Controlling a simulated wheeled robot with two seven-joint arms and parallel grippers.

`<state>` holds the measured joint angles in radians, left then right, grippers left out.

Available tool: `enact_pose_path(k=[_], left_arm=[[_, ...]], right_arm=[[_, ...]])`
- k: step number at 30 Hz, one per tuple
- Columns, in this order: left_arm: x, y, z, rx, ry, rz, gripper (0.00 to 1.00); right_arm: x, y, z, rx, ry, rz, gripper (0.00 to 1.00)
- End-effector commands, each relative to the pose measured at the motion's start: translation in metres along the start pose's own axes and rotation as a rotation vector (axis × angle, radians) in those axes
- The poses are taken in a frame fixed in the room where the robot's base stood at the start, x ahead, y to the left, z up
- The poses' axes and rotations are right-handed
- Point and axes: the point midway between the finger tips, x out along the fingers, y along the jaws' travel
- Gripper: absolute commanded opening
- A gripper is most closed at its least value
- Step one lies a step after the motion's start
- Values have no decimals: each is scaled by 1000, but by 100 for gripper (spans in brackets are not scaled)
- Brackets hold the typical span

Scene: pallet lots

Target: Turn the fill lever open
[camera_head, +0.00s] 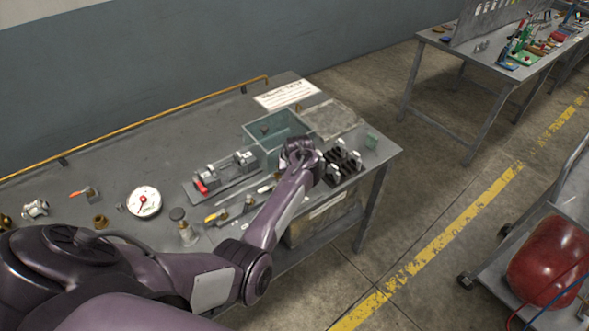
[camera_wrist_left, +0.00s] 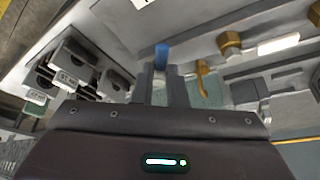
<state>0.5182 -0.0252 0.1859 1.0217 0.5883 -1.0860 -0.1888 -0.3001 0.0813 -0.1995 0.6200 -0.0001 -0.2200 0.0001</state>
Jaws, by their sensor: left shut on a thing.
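My left gripper (camera_head: 300,152) is at the end of the arm that reaches over the bench, beside the teal bin. In the left wrist view its two fingers (camera_wrist_left: 167,84) are closed around a small blue piece (camera_wrist_left: 161,52). The blue piece sticks out beyond the fingertips; I cannot tell for sure that it is the fill lever, nor how far it is turned. The head view does not show the blue piece, which the hand hides. A yellow lever (camera_wrist_left: 202,78) and a brass fitting (camera_wrist_left: 229,42) are right of the fingers. My right gripper is not in view.
The teal bin (camera_head: 259,126) and black holders (camera_head: 347,178) are close to the hand. A clamp fixture with a red handle (camera_head: 200,187), a round gauge (camera_head: 144,201) and brass parts lie to the left. A grey plate (camera_head: 336,119) lies behind.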

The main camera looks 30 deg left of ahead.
Motion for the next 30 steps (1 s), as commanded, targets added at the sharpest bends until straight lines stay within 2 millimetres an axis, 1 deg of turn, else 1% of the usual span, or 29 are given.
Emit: enact_pose_path(k=[1,5,15,22,30], left_arm=[[-1,3,-1,-40,-1,-18,0],[0,7,-1,-155,0,-64,0],[4,17,-3,-410,0,-169,0],[4,20,-5,-521,-1,-215,0],[4,21,-6,-576,-2,-239,0]], right_arm=[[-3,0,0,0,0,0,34],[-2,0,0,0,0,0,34],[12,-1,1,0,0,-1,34],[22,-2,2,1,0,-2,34],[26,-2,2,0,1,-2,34]])
